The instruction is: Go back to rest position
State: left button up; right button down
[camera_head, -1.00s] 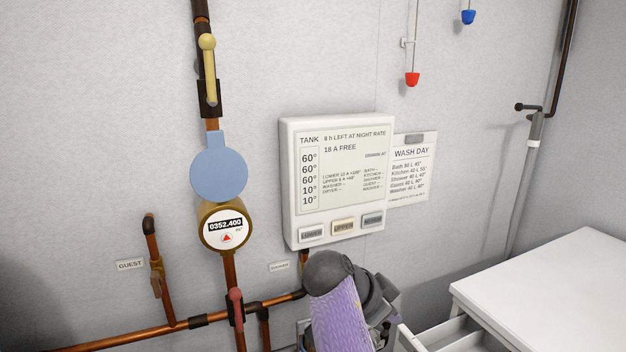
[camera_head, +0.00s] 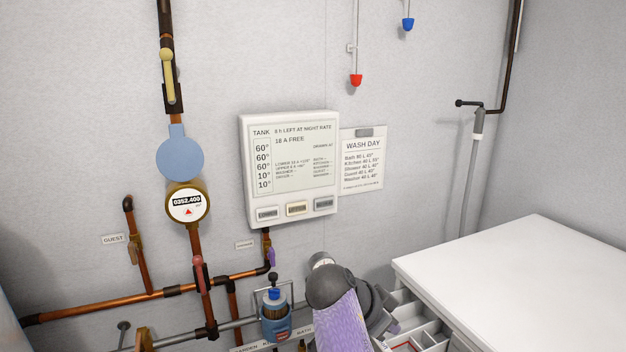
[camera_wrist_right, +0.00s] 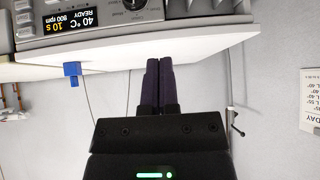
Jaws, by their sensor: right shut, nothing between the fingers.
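My right gripper (camera_wrist_right: 157,88) shows in the right wrist view. Its two dark purple fingers lie side by side, shut, with nothing between them. They point up the picture toward a white panel edge and appear apart from it. In the head view my right arm, with a purple sleeve and dark grey joint, rises at the bottom centre, in front of the lower wall and beside the white cabinet (camera_head: 520,275). I cannot make out its fingertips there. My left gripper is in neither view.
A tank panel (camera_head: 290,170) and a wash day card (camera_head: 362,160) hang on the wall. Copper pipes and a round meter (camera_head: 187,204) are left.

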jog(key=s+d+f+n+g+y+b, duration=0.1)
jog(key=s+f+n, duration=0.3)
jog(key=f, duration=0.7)
jog(key=s+f+n+y, duration=0.25)
jog(key=s+f, duration=0.25)
jog(key=f, duration=0.5)
jog(key=s+d+f+n+g+y+b, duration=0.1)
jog(key=s+f+n, duration=0.35)
jog(key=f, duration=0.65)
jog(key=s+d+f+n+g+y, duration=0.1)
jog(key=s+f, duration=0.4)
jog(key=s, duration=0.3)
jog(key=s+d+f+n, duration=0.1)
jog(key=s+f, duration=0.3)
jog(key=s, duration=0.3)
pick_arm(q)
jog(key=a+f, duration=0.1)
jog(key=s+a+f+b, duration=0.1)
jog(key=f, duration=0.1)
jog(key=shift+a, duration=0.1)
pick_arm(e)
jog(key=s+d+f+n, duration=0.1)
jog(key=s+d, duration=0.1)
jog(key=s, duration=0.9)
jog(key=s+d+f+n+g+y, duration=0.1)
jog(key=s+d+f, duration=0.1)
jog(key=s, duration=0.9)
jog(key=shift+d+f+n+g, duration=0.2)
jog(key=shift+d+n+g, duration=0.1)
